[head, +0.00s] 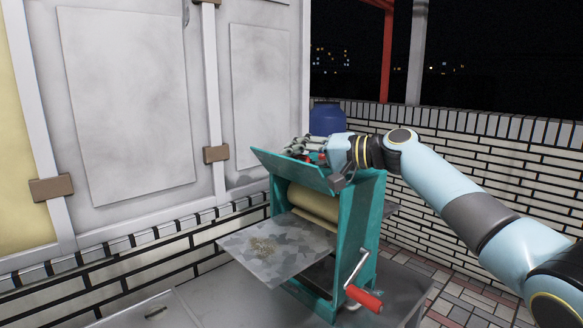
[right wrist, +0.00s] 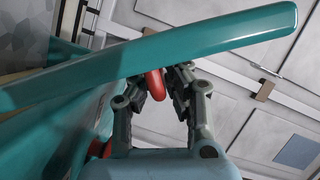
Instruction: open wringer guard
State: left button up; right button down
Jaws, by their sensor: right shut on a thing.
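The wringer (head: 355,215) has a teal frame, pale rollers (head: 313,203) and a crank with a red grip (head: 364,298) at its lower right. Its teal guard (head: 290,170) sits tilted over the rollers, its near edge raised above them. In the right wrist view the guard (right wrist: 210,45) crosses as a slanting teal panel. My right gripper (head: 308,150) is behind the guard's top. In the right wrist view my right gripper (right wrist: 160,78) is shut on a small red handle (right wrist: 155,86) at the guard. The fingertips are partly hidden by the guard. My left gripper is out of view.
A patterned grey tray (head: 265,252) juts out in front of the rollers. The wringer stands on a grey top (head: 405,290). A blue barrel (head: 326,118) is behind it, a white brick wall (head: 480,150) to the right, and pale panelled doors (head: 130,100) to the left.

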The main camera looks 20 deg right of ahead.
jog(key=shift+w+d+m, duration=0.1)
jog(key=shift+d+m, duration=0.15)
jog(key=shift+m, duration=0.05)
jog(key=shift+b, duration=0.3)
jog(key=c, duration=1.4)
grip_release()
jog(key=v, duration=1.2)
jog(key=shift+d+f, duration=0.1)
